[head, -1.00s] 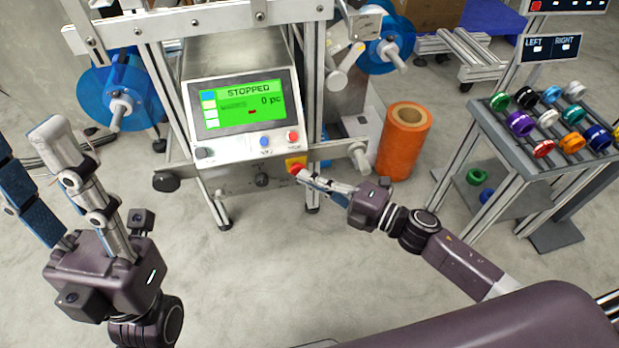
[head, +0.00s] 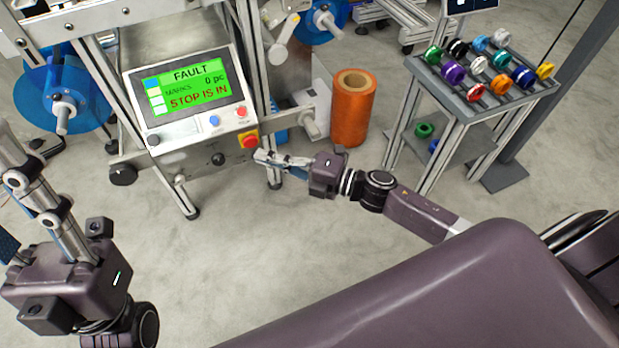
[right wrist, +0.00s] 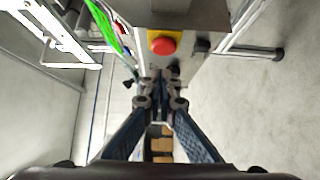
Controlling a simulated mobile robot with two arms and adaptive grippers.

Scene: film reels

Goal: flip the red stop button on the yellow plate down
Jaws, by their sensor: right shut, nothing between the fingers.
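The red stop button (head: 249,141) sits on its yellow plate (head: 242,136) at the lower right corner of the machine's front panel. In the right wrist view the round red button (right wrist: 162,45) shows whole on the yellow plate (right wrist: 153,36), just ahead of the fingertips. My right gripper (head: 258,157) is shut and empty, its tips just below and right of the button; a small gap seems to lie between them. In the right wrist view its fingertips (right wrist: 160,80) meet. My left gripper (head: 10,195) is at the left edge, fingers spread, partly cut off.
The machine's green screen (head: 186,86) reads FAULT, 0 pc, STOP IS IN. A blue button (head: 214,120) and a smaller red button (head: 241,111) sit above the plate. An orange roll (head: 350,110) and a rack of coloured reels (head: 480,90) stand right. The floor in front is clear.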

